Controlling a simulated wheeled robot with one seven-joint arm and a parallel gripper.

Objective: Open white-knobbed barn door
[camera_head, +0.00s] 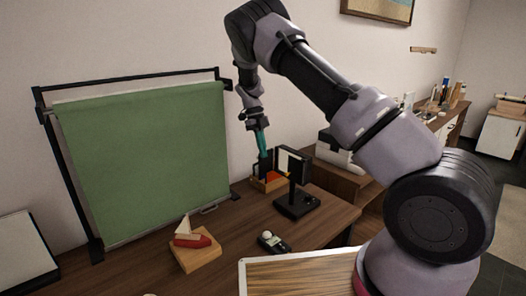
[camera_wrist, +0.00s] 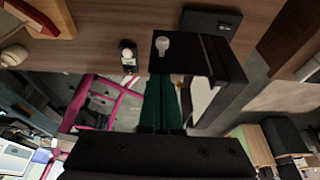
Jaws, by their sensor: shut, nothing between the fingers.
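A small black panel light (camera_head: 292,163) with a pale face stands on a black base (camera_head: 297,206) on the brown table; the light's dark body and pale face also show in the wrist view (camera_wrist: 228,65). In the wrist view a black barn door flap (camera_wrist: 188,60) carries a white knob (camera_wrist: 163,45). My gripper (camera_head: 264,154) points down just left of the light in the head view. Its teal fingers are together and empty; in the wrist view the fingertips (camera_wrist: 160,78) sit close to the flap, just below the knob. Contact and the flap's exact angle cannot be told.
A wooden box with orange contents (camera_head: 268,182) stands close behind the gripper. A green backdrop on a black frame (camera_head: 148,160) is to the left. A toy sailboat on a wood block (camera_head: 194,250) and a small black device (camera_head: 272,243) lie nearer. Bare tabletop lies between them.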

